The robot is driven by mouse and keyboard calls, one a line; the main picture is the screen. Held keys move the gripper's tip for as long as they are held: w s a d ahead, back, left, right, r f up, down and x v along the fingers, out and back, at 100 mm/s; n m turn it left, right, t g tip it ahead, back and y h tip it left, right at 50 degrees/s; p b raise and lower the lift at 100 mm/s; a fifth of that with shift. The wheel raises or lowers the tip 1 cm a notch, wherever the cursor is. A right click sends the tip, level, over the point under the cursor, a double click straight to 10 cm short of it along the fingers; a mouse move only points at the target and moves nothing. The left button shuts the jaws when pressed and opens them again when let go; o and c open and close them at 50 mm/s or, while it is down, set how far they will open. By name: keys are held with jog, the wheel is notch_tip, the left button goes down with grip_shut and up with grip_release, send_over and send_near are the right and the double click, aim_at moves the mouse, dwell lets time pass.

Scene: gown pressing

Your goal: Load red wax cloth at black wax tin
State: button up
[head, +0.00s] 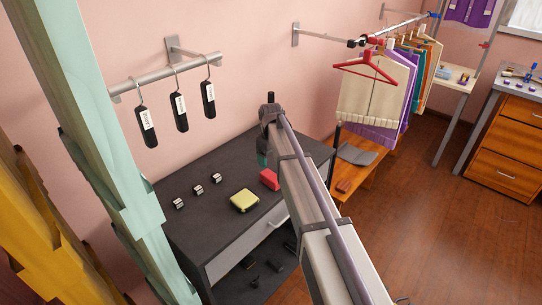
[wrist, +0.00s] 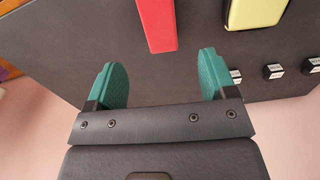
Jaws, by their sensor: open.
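A red block (head: 269,179), which looks like the red wax cloth, lies on the dark table (head: 190,165) right of a yellow block. In the wrist view the red block (wrist: 157,22) lies ahead of my gripper (wrist: 162,82), apart from the fingers and roughly in line with the gap between them. My gripper is open and empty, with teal fingertips. In the head view my gripper (head: 263,158) is above the table's back right part, partly hidden by my arm. I cannot tell which thing is the black wax tin; several small black pieces (head: 275,266) lie below the tabletop.
The yellow block (head: 244,200) and small black-and-white pieces (head: 198,190) stand on the table. Black tags (head: 180,113) hang from a wall rail. A red hanger (head: 366,66) and garments (head: 372,95) hang at right. The table's front left top is clear.

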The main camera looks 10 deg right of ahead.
aim_at(271, 175)
notch_tip(271, 175, down, 10)
jog(key=b, duration=0.9)
jog(key=shift+r, duration=0.15)
jog(key=c, duration=1.1)
jog(key=shift+o, duration=0.2)
notch_tip(271, 175, up, 6)
jog(key=p, duration=0.6)
jog(key=shift+r+p, duration=0.1)
jog(key=shift+p, duration=0.2)
